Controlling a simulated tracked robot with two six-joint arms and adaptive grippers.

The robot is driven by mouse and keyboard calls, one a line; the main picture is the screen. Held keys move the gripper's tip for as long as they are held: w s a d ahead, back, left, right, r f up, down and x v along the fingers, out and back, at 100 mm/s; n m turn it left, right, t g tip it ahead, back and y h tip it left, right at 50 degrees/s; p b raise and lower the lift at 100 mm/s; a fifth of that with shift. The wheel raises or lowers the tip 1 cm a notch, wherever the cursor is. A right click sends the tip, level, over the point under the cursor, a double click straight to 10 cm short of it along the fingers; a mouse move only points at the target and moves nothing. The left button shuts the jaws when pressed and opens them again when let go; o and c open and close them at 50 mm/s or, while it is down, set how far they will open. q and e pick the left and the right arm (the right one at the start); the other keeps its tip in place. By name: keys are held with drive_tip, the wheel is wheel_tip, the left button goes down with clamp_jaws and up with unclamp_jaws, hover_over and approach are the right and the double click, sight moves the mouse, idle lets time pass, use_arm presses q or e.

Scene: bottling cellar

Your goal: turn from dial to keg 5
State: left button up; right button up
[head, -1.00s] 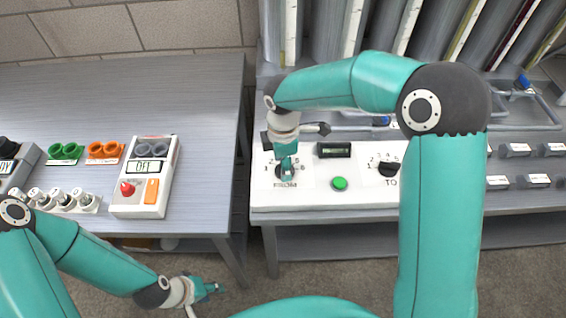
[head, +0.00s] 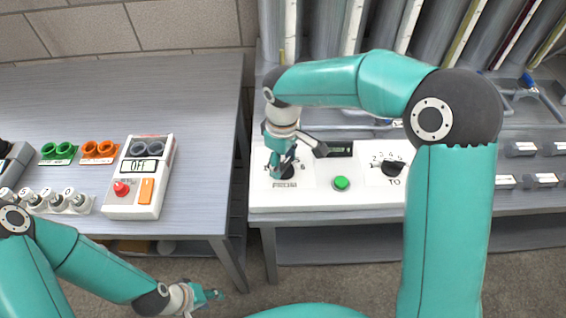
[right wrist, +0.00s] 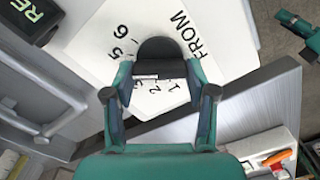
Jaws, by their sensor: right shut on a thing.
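The FROM dial has a black knob (right wrist: 158,48) on a white panel, with numbers around it and the word FROM beside it in the right wrist view. My right gripper (right wrist: 158,82) is shut on this knob, a finger on each side. In the head view my right gripper (head: 277,172) comes down on the dial at the panel's left end and hides most of it. Which number the knob points to I cannot tell. My left gripper (head: 213,295) hangs low over the floor, away from the panel; its jaws are too small to read.
Right of the FROM dial are a small dark display (head: 341,149), a green button (head: 341,183) and the TO dial (head: 392,167). The left table bears a white OFF box (head: 133,207) with a red button. Tall grey cylinders stand behind the panel.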

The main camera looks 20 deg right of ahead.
drive_tip(key=shift+w+r+m, duration=0.1)
drive_tip(key=shift+m, duration=0.8)
drive_tip(key=o, duration=1.2)
drive_tip(key=shift+c, duration=0.2)
drive_tip(key=shift+r, duration=0.1)
wheel_tip(320, 180, up, 12)
drive_tip(key=shift+f, duration=0.2)
